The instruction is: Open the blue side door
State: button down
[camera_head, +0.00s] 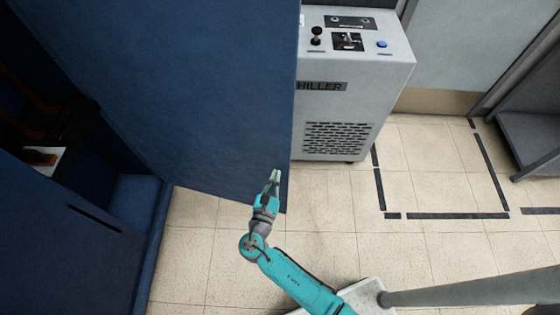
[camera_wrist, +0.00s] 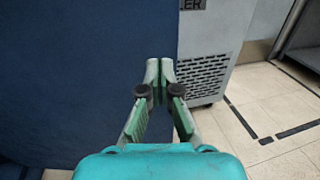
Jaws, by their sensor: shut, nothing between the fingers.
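The blue side door (camera_head: 200,90) is a large flat blue panel at the upper left of the head view. It stands swung out, with an opening to its left showing a dark interior. In the wrist view the door (camera_wrist: 80,90) fills the left half, with its upright edge just right of the fingertips. My gripper (camera_head: 275,176) is shut and empty, in front of the door near its lower right edge. In the wrist view the fingertips (camera_wrist: 160,70) meet over the blue surface. I cannot tell whether they touch it.
A grey chiller unit (camera_head: 355,85) stands behind the door's right edge. A blue body panel (camera_head: 70,240) with a slot is at lower left. Tiled floor (camera_head: 430,245) with dark tape marks is clear at right. A grey shelf (camera_head: 530,140) stands at far right.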

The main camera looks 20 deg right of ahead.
aim_at(282, 155)
jog(key=shift+x, duration=3.1)
jog(key=w+d+n+y, duration=0.1)
jog(key=w+d, duration=0.4)
jog(key=w, duration=0.3)
jog(key=w+d+n+t+y, duration=0.1)
jog(key=w+d, duration=0.4)
jog(key=w, duration=0.3)
jog(key=shift+w+t+y, duration=0.3)
jog(key=shift+w+y, duration=0.05)
jog(key=shift+y, duration=0.05)
jog(key=shift+s, duration=0.1)
jog(key=v, duration=1.1)
jog(key=shift+s+a, duration=0.15)
jog(key=shift+s, duration=0.2)
jog(key=shift+s, duration=0.1)
